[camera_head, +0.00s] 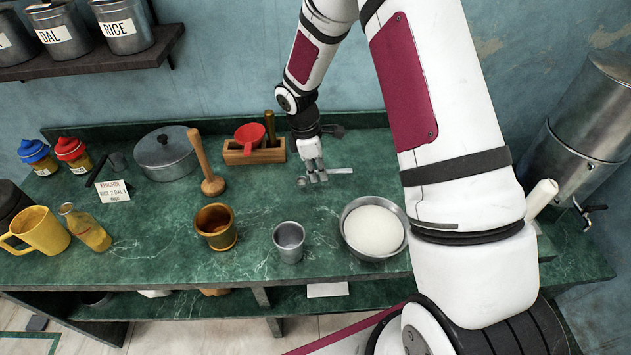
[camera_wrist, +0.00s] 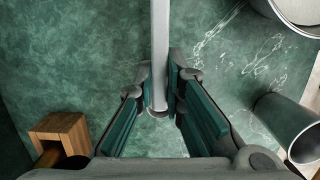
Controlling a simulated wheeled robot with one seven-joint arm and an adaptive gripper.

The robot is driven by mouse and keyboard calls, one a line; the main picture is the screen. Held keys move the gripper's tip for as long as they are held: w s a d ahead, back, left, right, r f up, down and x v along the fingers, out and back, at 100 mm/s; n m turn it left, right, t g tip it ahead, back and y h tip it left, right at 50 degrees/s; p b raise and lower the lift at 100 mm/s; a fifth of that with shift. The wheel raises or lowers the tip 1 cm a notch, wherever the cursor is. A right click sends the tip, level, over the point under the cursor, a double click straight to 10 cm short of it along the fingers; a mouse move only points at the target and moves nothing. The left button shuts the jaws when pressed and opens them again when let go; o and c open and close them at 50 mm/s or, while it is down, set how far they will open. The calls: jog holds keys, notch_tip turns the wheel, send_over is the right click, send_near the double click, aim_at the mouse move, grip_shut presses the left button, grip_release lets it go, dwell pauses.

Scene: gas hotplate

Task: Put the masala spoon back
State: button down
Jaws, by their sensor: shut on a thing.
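The masala spoon is a thin steel spoon; its pale handle (camera_head: 341,171) sticks out to the right of my gripper in the head view. A small rounded end shows left of the fingers. In the wrist view the spoon (camera_wrist: 160,40) runs straight up from between the fingers. My gripper (camera_head: 318,179) is shut on it, low over the green counter; I cannot tell whether the spoon touches the counter. The fingers also show in the wrist view (camera_wrist: 161,82). A wooden holder (camera_head: 254,155) stands at the back, left of my gripper, with a red scoop-like piece in it.
A steel bowl of white grain (camera_head: 374,230) and a steel cup (camera_head: 289,241) stand in front of my gripper. A brass pot (camera_head: 215,227), wooden masher (camera_head: 208,170) and lidded pot (camera_head: 166,153) are to the left. A steel tank (camera_head: 585,125) stands at the right.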

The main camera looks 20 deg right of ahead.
jog(key=shift+d+f, duration=0.1)
jog(key=shift+f, duration=1.95)
jog(key=shift+f, duration=0.1)
jog(key=c, duration=1.7)
grip_release()
jog(key=shift+f, duration=0.1)
